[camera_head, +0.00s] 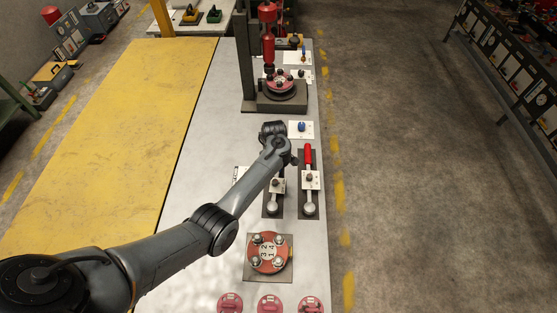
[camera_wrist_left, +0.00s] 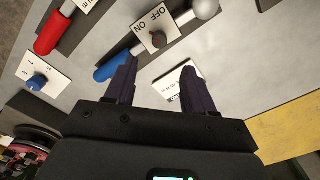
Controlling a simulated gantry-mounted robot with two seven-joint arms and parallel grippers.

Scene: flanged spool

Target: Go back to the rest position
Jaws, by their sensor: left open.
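My left arm reaches in from the left in the camera_head view and crosses the grey-white bench. Its wrist end (camera_head: 272,135) is over the bench beside the two lever switches; the fingers are hidden there. In the left wrist view my left gripper (camera_wrist_left: 158,65) is open, with nothing between its two dark fingers. A blue lever handle (camera_wrist_left: 113,66) with an ON/OFF plate (camera_wrist_left: 156,33) lies just past the left finger. A white card (camera_wrist_left: 178,80) shows beyond and between the fingers. My right gripper is not in view.
A red flanged spool (camera_head: 268,252) numbered on top sits on a plate near the front. A red-handled lever (camera_head: 308,155), a blue knob (camera_head: 301,127) and a red press (camera_head: 268,45) stand on the bench. Several red discs (camera_head: 270,303) line the front.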

